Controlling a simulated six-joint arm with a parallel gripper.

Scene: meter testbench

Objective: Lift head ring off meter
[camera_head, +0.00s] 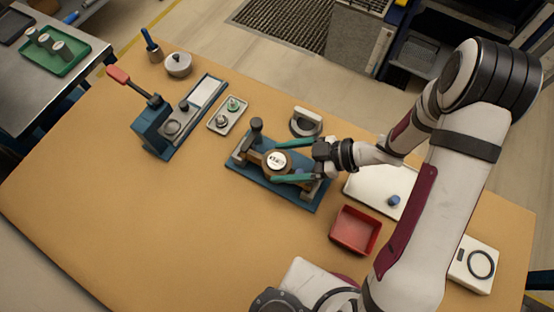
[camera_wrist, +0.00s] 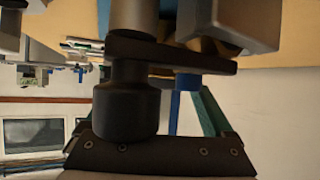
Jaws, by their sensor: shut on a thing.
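The meter (camera_head: 277,160) sits in a blue fixture (camera_head: 243,171) in the middle of the bench, its pale round dial facing up. A brown head ring (camera_head: 264,157) surrounds the dial. My gripper (camera_head: 275,163) reaches in from the right, with one teal finger on the far side of the ring and one on the near side. It is shut on the ring. Whether the ring is raised from the meter body cannot be told. In the wrist view, a dark knob and bar hide most of the area; part of a teal finger (camera_wrist: 212,112) shows.
A black-topped post (camera_head: 256,125) stands at the fixture's far left. A small parts tray (camera_head: 228,114) and blue lever press (camera_head: 155,130) stand left. A red bin (camera_head: 355,230) and white tray (camera_head: 365,190) lie right. The bench's front left is clear.

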